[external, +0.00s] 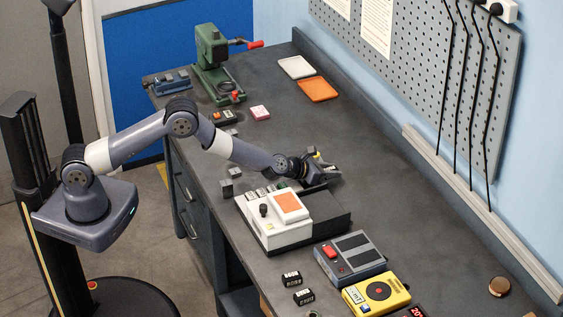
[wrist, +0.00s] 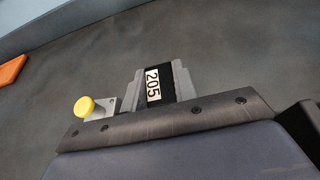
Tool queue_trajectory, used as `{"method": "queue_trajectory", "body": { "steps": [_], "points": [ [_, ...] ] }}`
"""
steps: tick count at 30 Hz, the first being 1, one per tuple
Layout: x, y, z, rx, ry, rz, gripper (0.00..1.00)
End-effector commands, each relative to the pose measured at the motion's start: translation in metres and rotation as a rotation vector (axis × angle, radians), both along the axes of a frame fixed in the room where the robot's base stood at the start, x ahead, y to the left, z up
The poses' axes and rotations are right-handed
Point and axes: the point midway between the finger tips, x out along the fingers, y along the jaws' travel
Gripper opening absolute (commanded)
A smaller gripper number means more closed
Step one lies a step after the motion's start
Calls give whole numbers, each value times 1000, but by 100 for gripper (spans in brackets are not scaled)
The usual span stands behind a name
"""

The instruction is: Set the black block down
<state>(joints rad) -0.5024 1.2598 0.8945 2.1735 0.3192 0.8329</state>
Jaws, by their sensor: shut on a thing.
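The black block (wrist: 168,87) shows in the wrist view with a white label reading 205. It sits between the grey jaws of my gripper (wrist: 157,80), which are shut on it. In the external view my gripper (external: 320,171) is low over the bench (external: 370,180), just behind the white device with the orange pad. The block cannot be made out clearly there. Whether its underside touches the bench cannot be told.
The white device (external: 270,222) stands close in front of my gripper, with several small labelled blocks (external: 262,193) at its back left. A grey device (external: 350,257) and a yellow meter (external: 376,293) stand nearer. An orange tray (external: 317,90) lies farther back. Bench right of my gripper is clear.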

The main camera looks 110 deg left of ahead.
Motion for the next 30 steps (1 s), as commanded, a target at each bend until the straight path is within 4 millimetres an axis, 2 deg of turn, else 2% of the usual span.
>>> {"method": "queue_trajectory", "body": {
  "steps": [1, 4, 5, 12, 20, 29, 30],
  "points": [
    [-3, -2, -13, -12, 12, -1, 0],
    [-3, -2, -14, -14, 15, -1, 0],
    [-4, -3, -16, -17, 17, -1, 29],
    [-4, -3, -17, -18, 19, -2, 48],
    [-4, -3, -17, -19, 19, -2, 49],
    [-4, -3, 2, -18, 19, -1, 49],
    [-7, -7, -2, -17, 18, -3, 49]
  ]
}}
